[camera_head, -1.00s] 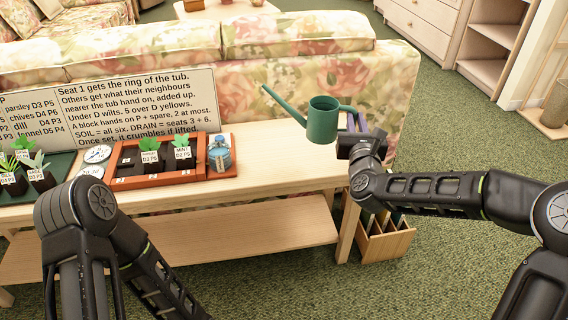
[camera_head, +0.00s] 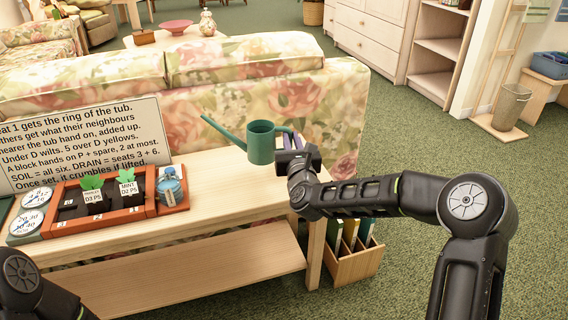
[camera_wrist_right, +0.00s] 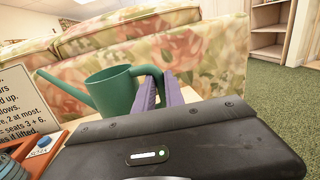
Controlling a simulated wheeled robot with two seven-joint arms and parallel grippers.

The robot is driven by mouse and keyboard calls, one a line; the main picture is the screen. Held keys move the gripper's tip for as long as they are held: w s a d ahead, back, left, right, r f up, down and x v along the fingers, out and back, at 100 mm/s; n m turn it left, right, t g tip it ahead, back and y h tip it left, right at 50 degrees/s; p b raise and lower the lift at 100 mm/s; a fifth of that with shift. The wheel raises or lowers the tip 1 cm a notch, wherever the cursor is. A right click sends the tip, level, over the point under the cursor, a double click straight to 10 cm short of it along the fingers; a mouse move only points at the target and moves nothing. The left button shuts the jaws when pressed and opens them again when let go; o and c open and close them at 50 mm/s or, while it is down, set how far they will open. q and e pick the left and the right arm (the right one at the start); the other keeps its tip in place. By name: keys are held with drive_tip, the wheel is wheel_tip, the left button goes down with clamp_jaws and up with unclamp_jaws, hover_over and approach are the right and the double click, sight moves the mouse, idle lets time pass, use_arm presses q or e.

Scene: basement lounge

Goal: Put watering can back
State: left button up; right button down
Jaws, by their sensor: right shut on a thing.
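The green watering can (camera_head: 260,146) is upright over the right end of the wooden console table (camera_head: 235,184), its long spout pointing left. In the right wrist view the can (camera_wrist_right: 112,92) shows its open top and a handle running to my fingers. My right gripper (camera_head: 289,140) has purple fingers and is shut on this handle; the fingers (camera_wrist_right: 160,92) also show in the wrist view. I cannot tell whether the can's base touches the tabletop. My left gripper is out of view; only part of my left arm shows at the lower left.
A wooden planter tray (camera_head: 98,211) with potted seedlings and a blue bottle (camera_head: 169,186) stand left on the table, before a text sign (camera_head: 80,140). A floral sofa (camera_head: 305,100) stands behind. A wooden box (camera_head: 352,265) with upright items sits on the floor right of the table.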

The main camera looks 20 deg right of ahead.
drive_tip(key=shift+f, duration=0.95)
drive_tip(key=shift+f+b, duration=0.7)
drive_tip(key=shift+f, duration=1.2)
drive_tip(key=shift+f, duration=0.15)
drive_tip(key=c, duration=1.4)
unclamp_jaws()
